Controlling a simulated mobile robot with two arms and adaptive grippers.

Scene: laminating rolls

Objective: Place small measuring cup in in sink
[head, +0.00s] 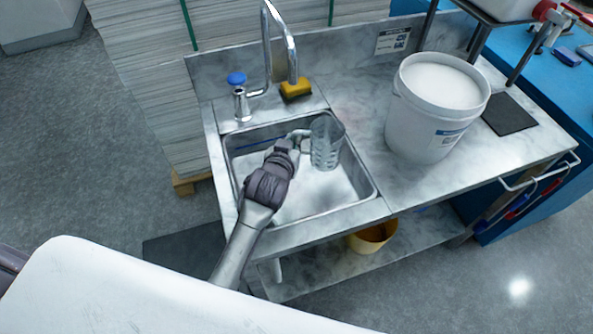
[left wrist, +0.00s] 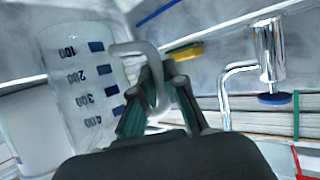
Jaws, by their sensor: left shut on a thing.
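The small measuring cup (head: 326,143) is clear, with a handle. In the head view it is over the right part of the sink (head: 362,188); I cannot tell whether it touches the sink bottom. My left gripper (head: 291,146) reaches over the sink from the front left and is shut on the cup's handle. In the left wrist view the cup (left wrist: 82,85) shows blue marks and upside-down numbers, and its handle (left wrist: 140,52) runs between the fingers (left wrist: 160,95). The right gripper is not in view.
A faucet (head: 288,55) with a blue knob (head: 236,78) stands behind the sink, beside a yellow sponge (head: 296,89). A large white bucket (head: 425,125) stands on the counter to the right. A yellow bucket (head: 372,238) sits on the shelf below.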

